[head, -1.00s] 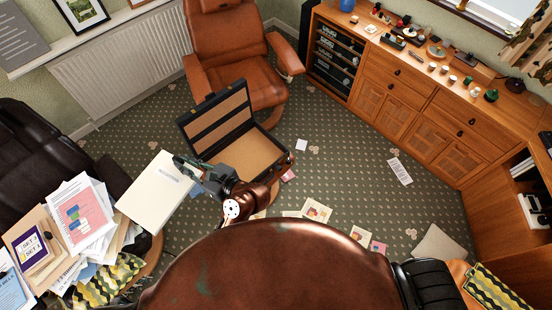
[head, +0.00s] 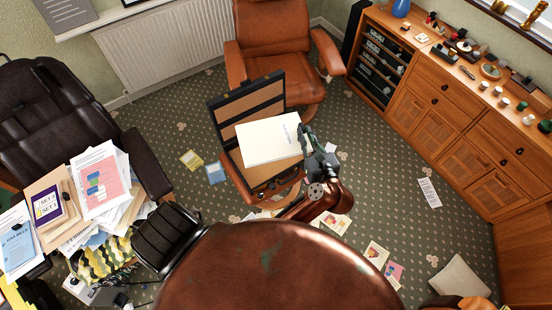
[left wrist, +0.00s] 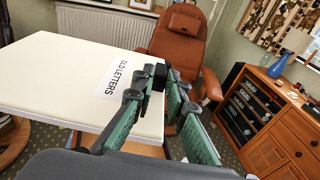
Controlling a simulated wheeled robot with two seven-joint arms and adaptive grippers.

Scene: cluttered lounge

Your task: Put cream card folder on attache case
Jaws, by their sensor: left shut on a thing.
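The cream card folder (head: 262,143) is held flat over the open attache case, its right edge at my left gripper (head: 308,142). In the left wrist view the folder (left wrist: 75,75) bears an "OLD LETTERS" label, and the left gripper (left wrist: 165,85) is shut on its edge. I cannot tell whether the folder touches the case. My right gripper is not in view.
A brown leather chair (head: 270,35) stands just behind the case. A dark sofa (head: 65,120) with piled papers (head: 105,185) is at left. A wooden sideboard (head: 440,110) runs along the right. Loose papers (head: 375,254) lie on the carpet; carpet right of the case is mostly clear.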

